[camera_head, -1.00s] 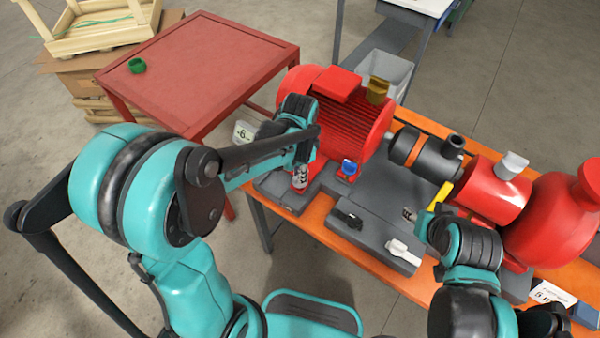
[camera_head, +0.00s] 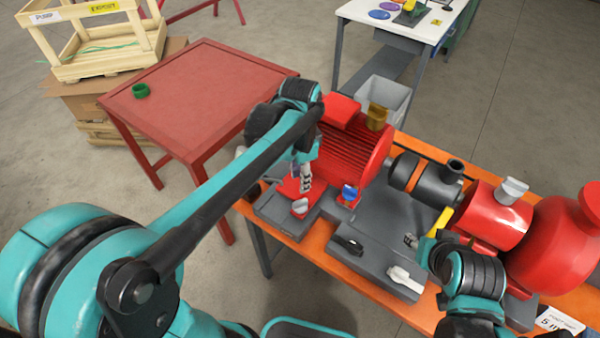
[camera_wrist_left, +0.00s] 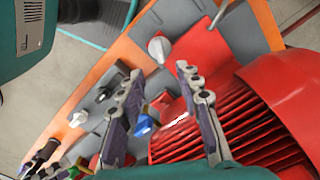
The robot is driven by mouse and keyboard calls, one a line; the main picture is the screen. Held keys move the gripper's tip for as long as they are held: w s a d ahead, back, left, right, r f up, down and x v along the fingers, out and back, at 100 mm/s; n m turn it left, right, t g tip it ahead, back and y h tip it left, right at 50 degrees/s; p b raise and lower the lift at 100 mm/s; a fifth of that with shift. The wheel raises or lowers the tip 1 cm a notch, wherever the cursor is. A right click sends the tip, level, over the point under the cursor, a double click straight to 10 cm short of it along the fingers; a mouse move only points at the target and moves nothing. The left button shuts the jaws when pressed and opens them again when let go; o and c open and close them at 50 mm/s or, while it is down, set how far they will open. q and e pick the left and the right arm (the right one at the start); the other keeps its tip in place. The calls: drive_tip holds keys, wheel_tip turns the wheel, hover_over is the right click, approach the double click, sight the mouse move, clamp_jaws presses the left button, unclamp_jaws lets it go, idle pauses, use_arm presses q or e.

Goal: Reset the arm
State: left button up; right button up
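My left arm reaches in from the left, and its gripper (camera_head: 304,182) hangs over the near left end of the pump skid, beside the red motor (camera_head: 350,150). In the left wrist view the two fingers (camera_wrist_left: 160,72) stand apart with nothing held between them. A grey knob (camera_wrist_left: 158,48) shows beyond the fingertips; in the head view a grey knob (camera_head: 299,206) sits just below the gripper. My right gripper (camera_head: 412,240) is low over the skid at the right, partly hidden by its own arm; its fingers are too small to read.
The skid's orange bench (camera_head: 385,275) carries a blue knob (camera_head: 349,192), a black handle (camera_head: 348,244), a white handle (camera_head: 405,279) and a red pump (camera_head: 550,235). A red table (camera_head: 200,95) holds a green ring (camera_head: 141,90). A grey bin (camera_head: 385,92) stands behind the motor.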

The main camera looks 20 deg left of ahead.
use_arm(q)
drive_tip(key=shift+r, duration=0.65)
use_arm(e)
wheel_tip(320, 180, down, 3)
drive_tip(key=b, duration=0.3)
drive_tip(key=shift+r, duration=0.1)
drive_tip(key=shift+c, duration=0.5)
use_arm(q)
drive_tip(key=s+a+f+n+t, duration=0.2)
drive_tip(key=s+n+t, duration=0.1)
drive_tip(key=s+n, duration=0.2)
drive_tip(key=s+a+f+n+t, duration=0.2)
drive_tip(key=s+n+t, duration=0.2)
drive_tip(key=s+n, duration=0.1)
drive_tip(key=shift+a+f, duration=0.3)
drive_tip(key=shift+f, duration=0.05)
use_arm(e)
drive_tip(key=shift+d, duration=0.1)
drive_tip(key=shift+c, duration=0.2)
